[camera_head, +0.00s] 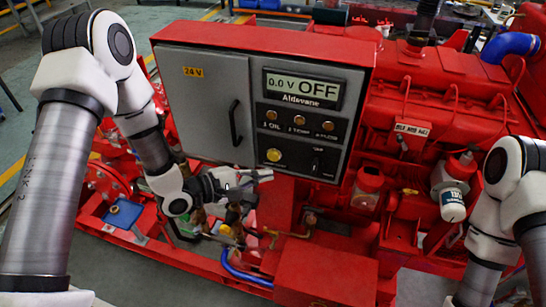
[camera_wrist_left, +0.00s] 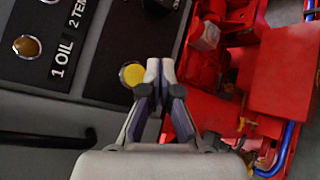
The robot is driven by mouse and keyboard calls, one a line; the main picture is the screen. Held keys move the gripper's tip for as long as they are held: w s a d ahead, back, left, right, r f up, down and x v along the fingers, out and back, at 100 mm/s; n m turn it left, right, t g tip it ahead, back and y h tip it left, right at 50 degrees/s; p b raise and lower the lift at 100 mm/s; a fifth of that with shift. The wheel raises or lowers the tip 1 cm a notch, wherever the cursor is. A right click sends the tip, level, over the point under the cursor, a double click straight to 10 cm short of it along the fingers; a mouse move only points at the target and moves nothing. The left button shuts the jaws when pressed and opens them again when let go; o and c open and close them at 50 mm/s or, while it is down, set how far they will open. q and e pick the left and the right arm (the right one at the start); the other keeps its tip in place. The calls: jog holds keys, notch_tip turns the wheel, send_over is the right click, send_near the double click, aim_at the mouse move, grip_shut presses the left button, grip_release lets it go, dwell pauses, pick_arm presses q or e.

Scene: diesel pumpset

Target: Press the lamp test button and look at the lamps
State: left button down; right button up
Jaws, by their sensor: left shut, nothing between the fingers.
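The grey control panel (camera_head: 205,100) in its red housing has a display reading "0.0 V OFF". Below the display is a row of three lamps, dull amber: the left one (camera_head: 271,115), the middle one (camera_head: 299,120) and the right one (camera_head: 328,125). The round yellow button (camera_head: 273,155) sits under them. My left gripper (camera_head: 268,175) is shut and empty, just below the button. In the left wrist view its fingertips (camera_wrist_left: 160,66) lie beside the yellow button (camera_wrist_left: 132,75), which is uncovered; contact is not visible. The "1 OIL" lamp (camera_wrist_left: 27,46) also shows there. My right gripper is out of view.
A black rotary switch (camera_head: 315,163) is right of the button. A black door handle (camera_head: 235,123) stands out on the panel's left part. Red engine parts (camera_head: 435,95), pipes and a blue hose (camera_head: 245,274) lie right of and below the panel.

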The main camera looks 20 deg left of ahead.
aim_at(274, 156)
pick_arm(q)
jog(key=shift+w+d, duration=0.1)
jog(key=shift+w, duration=1.3)
jog(key=shift+w, duration=0.4)
jog(key=shift+w+r, duration=0.1)
jog(key=shift+w, duration=0.35)
dwell(0.7)
jog(key=shift+s, duration=0.1)
jog(key=shift+s+p, duration=0.35)
jog(key=shift+s, duration=0.4)
